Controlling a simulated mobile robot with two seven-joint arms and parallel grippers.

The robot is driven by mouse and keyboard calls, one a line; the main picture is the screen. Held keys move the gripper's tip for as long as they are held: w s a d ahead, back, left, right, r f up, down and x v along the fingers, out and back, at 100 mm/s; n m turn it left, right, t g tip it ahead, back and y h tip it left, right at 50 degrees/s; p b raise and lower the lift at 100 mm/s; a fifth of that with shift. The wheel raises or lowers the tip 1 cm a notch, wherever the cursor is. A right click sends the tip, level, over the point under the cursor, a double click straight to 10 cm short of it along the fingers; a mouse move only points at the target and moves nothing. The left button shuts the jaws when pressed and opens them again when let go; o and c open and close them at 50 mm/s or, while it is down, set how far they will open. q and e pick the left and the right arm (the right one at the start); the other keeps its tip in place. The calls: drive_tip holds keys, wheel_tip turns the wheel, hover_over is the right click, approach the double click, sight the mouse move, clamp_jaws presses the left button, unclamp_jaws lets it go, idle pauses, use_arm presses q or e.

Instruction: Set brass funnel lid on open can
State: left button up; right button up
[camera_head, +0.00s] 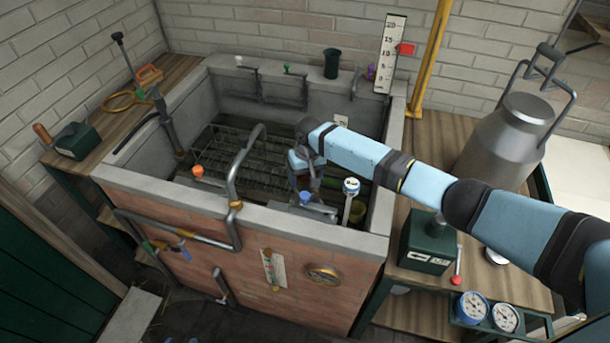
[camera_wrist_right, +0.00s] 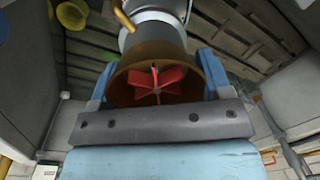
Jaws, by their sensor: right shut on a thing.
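My right gripper (camera_head: 305,172) reaches down into the stone basin, near its front wall. In the right wrist view, its blue fingers (camera_wrist_right: 158,85) are shut on the brass funnel lid (camera_wrist_right: 197,72), a brown-gold ring with red vanes inside. A pale metal cylinder (camera_wrist_right: 152,18), which may be the open can, shows just beyond the lid. The lid hides part of it, so I cannot tell whether they touch. In the head view, my gripper and arm hide the lid. My left gripper is out of view.
The basin's front rim (camera_head: 250,218) carries pipes and a blue-handled valve (camera_head: 318,207). A slatted rack (camera_head: 240,160) lies inside it. A big milk can (camera_head: 495,150) stands on the right bench, beside a dark green box (camera_head: 427,240).

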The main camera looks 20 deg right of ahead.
drive_tip(key=shift+f, duration=0.3)
drive_tip(key=o, duration=1.7)
drive_tip(key=r, duration=0.9)
drive_tip(key=d+r+b, duration=0.1)
drive_tip(key=r, duration=0.4)
drive_tip(key=shift+w, duration=0.1)
drive_tip(key=shift+f, duration=0.15)
